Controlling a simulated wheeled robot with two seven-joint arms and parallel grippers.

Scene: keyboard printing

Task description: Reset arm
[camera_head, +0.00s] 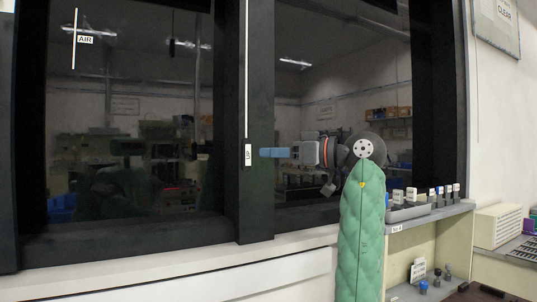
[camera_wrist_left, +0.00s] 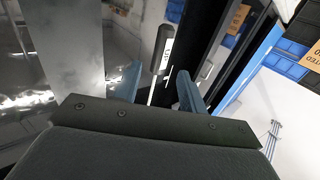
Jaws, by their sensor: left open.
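My left gripper (camera_head: 265,153) is in the middle of the head view, its blue fingers pointing left at the black upright post of a dark glass enclosure. A small black handle with a white label (camera_head: 248,154) is on that post, just left of the fingertips. In the left wrist view my left gripper (camera_wrist_left: 160,72) has its two blue fingers apart, with nothing held between them. The black handle with its white label (camera_wrist_left: 167,48) shows beyond and between the fingertips; I cannot tell the exact gap. My right gripper is not in view.
Dark glass panes (camera_head: 130,120) in black frames fill the left and middle. A shelf (camera_head: 430,213) with several small labelled items stands at the right, close to my green-sleeved arm. A cream box (camera_head: 497,226) and a dark rack are farther right. Blue bins (camera_wrist_left: 290,68) show in the wrist view.

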